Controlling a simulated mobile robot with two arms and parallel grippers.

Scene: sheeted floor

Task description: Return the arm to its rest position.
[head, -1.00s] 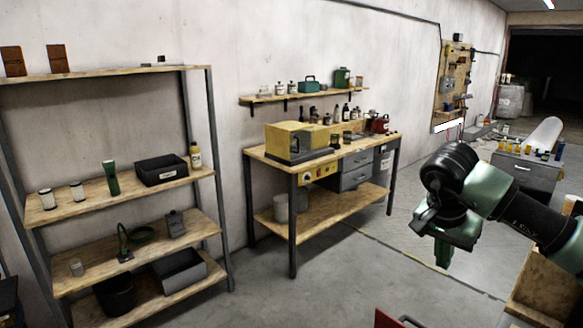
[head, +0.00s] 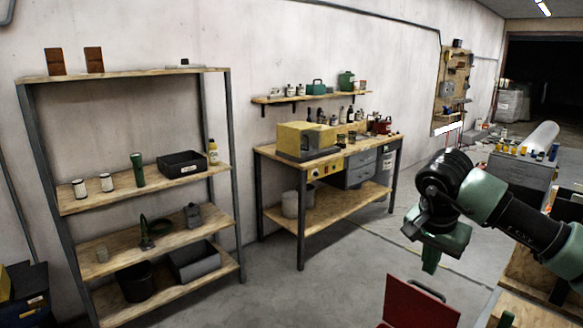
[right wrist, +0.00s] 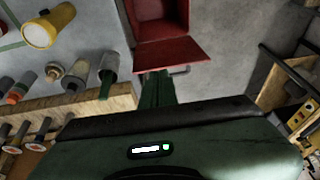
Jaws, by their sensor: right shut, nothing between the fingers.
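My right arm comes in from the right edge of the head view, dark with pale green links. My right gripper (head: 430,266) points down at the end of it, shut and empty, in open air above the floor. In the right wrist view the shut green fingers (right wrist: 157,88) show at the middle, with a red case beyond them. My left arm and gripper are not in view.
The open red case (head: 420,304) stands below the right gripper. A wooden shelf unit (head: 150,197) with jars and bins stands at the left. A workbench (head: 300,166) stands at the wall. Grey floor lies between.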

